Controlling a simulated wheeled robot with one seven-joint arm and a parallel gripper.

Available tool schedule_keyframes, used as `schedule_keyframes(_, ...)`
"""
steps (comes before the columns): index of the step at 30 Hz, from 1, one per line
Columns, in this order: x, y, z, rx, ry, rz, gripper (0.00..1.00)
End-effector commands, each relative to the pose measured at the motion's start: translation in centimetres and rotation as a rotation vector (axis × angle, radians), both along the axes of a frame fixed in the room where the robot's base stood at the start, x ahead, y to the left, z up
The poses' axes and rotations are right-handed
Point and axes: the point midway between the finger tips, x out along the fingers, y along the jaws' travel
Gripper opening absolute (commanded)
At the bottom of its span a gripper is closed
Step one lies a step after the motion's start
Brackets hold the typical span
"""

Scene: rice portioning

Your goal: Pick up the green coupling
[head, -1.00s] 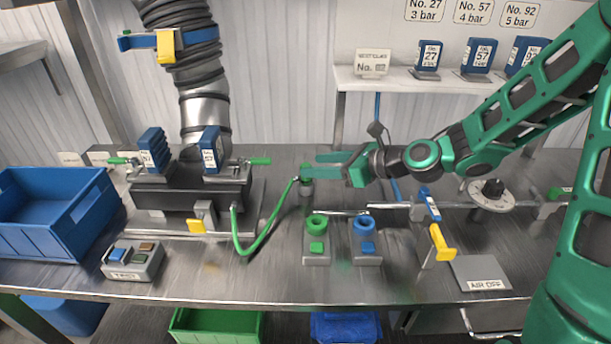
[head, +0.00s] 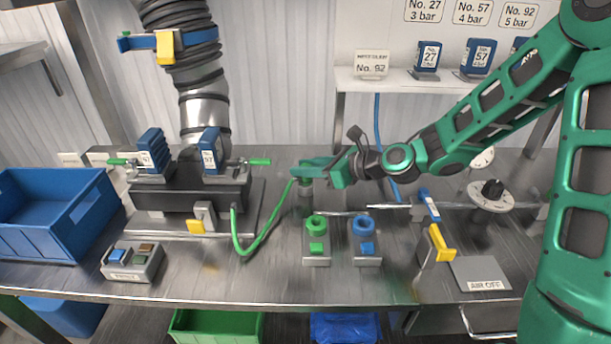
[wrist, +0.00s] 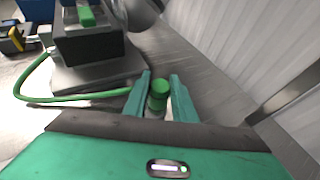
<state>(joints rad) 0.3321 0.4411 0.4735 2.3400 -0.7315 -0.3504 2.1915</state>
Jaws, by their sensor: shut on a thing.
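The green coupling (wrist: 160,88) is at the end of the green hose, upright on a grey stand, with its green top showing between my fingers in the wrist view. My gripper (wrist: 160,79) has one finger on either side of it and is shut on it. In the head view my gripper (head: 303,170) reaches in from the right and covers most of the coupling. The green hose (head: 262,232) hangs in a loop from the dark block (head: 190,200) up to the coupling.
A green-ringed socket (head: 317,246) and a blue-ringed socket (head: 366,246) stand in front of my gripper. A yellow-handled lever (head: 440,243) is to the right, by the AIR OFF plate (head: 482,273). A blue bin (head: 45,225) and a button box (head: 132,262) are at left.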

Motion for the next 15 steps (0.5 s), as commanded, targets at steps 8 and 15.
schedule_keyframes(8,0.0,0.0,1.1,-0.001,-0.004,0.002,0.01)
schedule_keyframes(15,0.0,0.1,4.9,-0.002,-0.005,0.001,0.01)
